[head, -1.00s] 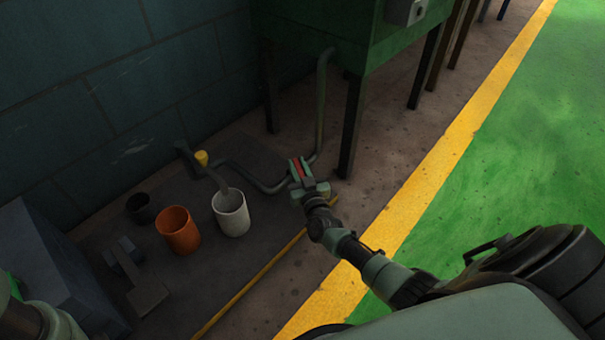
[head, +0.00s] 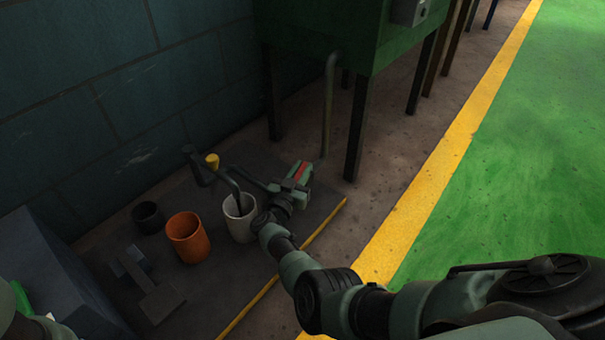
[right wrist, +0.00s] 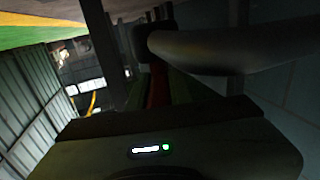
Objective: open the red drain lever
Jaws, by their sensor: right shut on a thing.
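My right gripper (head: 298,174) is low over the dark floor plate, in front of the green tank's legs. It is shut on a red piece, which I take to be the red drain lever (head: 302,171). Only a narrow red strip shows between the green fingers. In the right wrist view the red strip (right wrist: 157,88) lies between the fingers, and a thick grey bar (right wrist: 215,50) crosses just beyond. A grey bar also runs left from the gripper in the head view. How it joins the lever is unclear. My left gripper is out of view.
A white cup (head: 239,225), an orange cup (head: 187,240) and a black cup (head: 148,218) stand left of the gripper. A bent dark pipe with a yellow cap (head: 212,160) reaches over the white cup. The green tank (head: 325,35) stands behind on dark legs.

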